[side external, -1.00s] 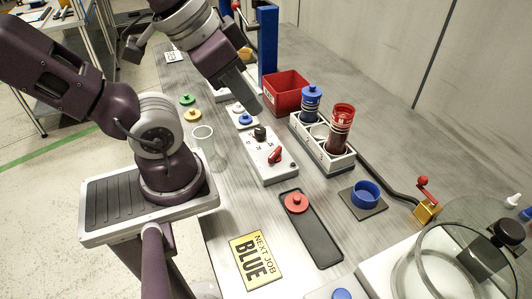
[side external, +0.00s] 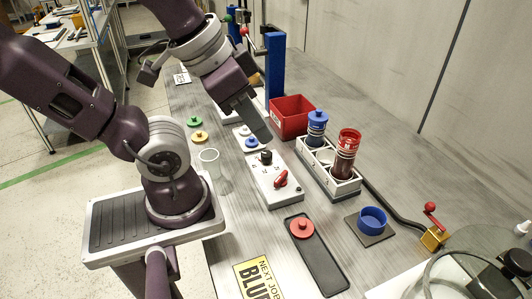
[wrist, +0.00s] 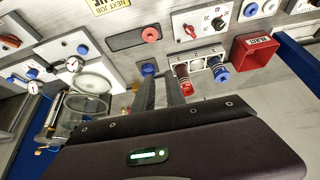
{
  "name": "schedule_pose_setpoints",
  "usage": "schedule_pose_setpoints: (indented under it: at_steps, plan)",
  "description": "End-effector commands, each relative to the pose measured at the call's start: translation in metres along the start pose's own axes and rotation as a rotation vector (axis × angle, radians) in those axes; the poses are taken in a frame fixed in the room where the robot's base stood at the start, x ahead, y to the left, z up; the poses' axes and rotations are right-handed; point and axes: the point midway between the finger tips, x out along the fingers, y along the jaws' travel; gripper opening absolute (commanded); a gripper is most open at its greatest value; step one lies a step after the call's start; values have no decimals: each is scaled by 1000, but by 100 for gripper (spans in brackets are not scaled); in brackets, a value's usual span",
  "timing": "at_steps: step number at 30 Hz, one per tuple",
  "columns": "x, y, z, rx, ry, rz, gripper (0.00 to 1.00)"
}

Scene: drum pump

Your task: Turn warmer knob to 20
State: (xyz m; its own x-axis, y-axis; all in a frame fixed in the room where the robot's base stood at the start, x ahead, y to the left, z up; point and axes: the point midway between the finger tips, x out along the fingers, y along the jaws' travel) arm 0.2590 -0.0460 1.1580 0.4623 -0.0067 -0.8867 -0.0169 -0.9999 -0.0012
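The warmer is most likely the white panel (side external: 262,186) with a black knob (side external: 266,157) and a red pointer knob (side external: 281,179). Small marks ring the black knob, too small to read. The panel also shows at the top of the wrist view (wrist: 205,12), with the black knob (wrist: 218,23) and the red knob (wrist: 190,32). My gripper (side external: 268,138) hangs above the far end of the panel, close to the black knob in the picture but apparently not touching. In the wrist view its two grey fingers (wrist: 161,92) appear apart, with nothing visible between them.
A white rack (side external: 330,176) with a blue-capped and a red-capped bottle stands right of the panel. A red bin (side external: 292,117) is behind. A clear beaker (side external: 208,166) stands left. A black tray (side external: 320,262) with a red disc lies in front.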

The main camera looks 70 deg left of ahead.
Motion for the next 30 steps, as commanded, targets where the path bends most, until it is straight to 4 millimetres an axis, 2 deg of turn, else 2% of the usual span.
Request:
schedule_pose_setpoints:
  at_steps: [1,2,5,8,9,12,15,19,23,30]
  plan:
    - [5,-2,-5,23,-30,15,28]
    - [9,-5,-10,50,-57,28,33]
    - [40,-21,-31,188,-182,77,52]
    - [88,-48,-44,361,-327,102,52]
    - [109,-62,-45,437,-390,103,52]
    - [155,-101,-40,631,-548,85,52]
    - [183,-137,-30,800,-685,61,52]
    - [197,-166,-24,926,-789,42,52]
    - [207,-175,-15,954,-815,43,52]
    - [239,-188,14,951,-813,45,52]
